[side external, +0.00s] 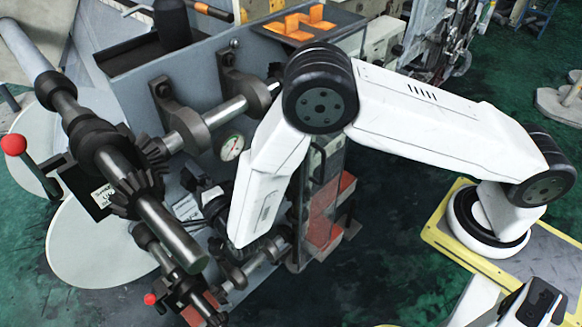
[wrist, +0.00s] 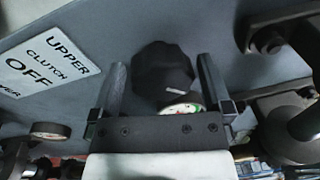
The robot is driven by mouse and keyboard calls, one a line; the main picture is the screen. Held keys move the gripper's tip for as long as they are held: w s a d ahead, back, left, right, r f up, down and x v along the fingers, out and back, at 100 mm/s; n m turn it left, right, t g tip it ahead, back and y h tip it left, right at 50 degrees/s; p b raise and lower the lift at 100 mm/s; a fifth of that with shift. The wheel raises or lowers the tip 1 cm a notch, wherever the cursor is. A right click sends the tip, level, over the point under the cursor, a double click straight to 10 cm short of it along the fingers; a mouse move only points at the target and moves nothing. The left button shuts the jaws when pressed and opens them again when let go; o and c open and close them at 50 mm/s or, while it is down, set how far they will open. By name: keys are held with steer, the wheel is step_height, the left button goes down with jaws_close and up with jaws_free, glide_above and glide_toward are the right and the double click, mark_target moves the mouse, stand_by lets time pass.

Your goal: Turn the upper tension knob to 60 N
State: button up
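The black faceted knob (wrist: 163,70) sits on the grey panel in the wrist view, with a short white mark near its lower right edge. My gripper (wrist: 160,62) is open, with one finger on each side of the knob and narrow gaps showing. I cannot tell how deep the fingers reach along it. A round dial (wrist: 181,108) shows just below the knob, mostly hidden by my gripper's body, so its reading is not visible. In the side view, dark parts at the end of my arm are near the panel, and I cannot make out the knob there.
A white "UPPER CLUTCH OFF" sign (wrist: 48,65) is left of the knob. A dark bracket (wrist: 285,35) stands out at the right. In the side view, a large geared shaft (side external: 130,180) with a red-ball lever (side external: 15,145) and a round gauge (side external: 232,147) are near my arm.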

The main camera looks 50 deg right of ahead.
steer(key=s, duration=0.7)
steer(key=shift+s+a+f, duration=0.2)
steer(key=shift+s+a, duration=0.1)
steer(key=shift+s, duration=0.1)
steer(key=shift+w+f, duration=0.1)
steer(key=shift+w, duration=0.05)
stand_by(0.3)
steer(key=s+d+r+n+g, duration=0.3)
steer(key=s+d+n+g, duration=0.1)
steer(key=d+n, duration=0.3)
steer(key=s+d+r+n+g+y, duration=0.1)
steer(key=s+d+n+g, duration=0.4)
steer(key=d, duration=0.5)
steer(key=s+d+r+n+g, duration=0.4)
steer(key=d+n+g, duration=0.3)
steer(key=d+n, duration=0.1)
steer(key=shift+s+d+r+n+y, duration=0.15)
steer(key=shift+d+r+n+y, duration=0.2)
steer(key=shift+d, duration=0.3)
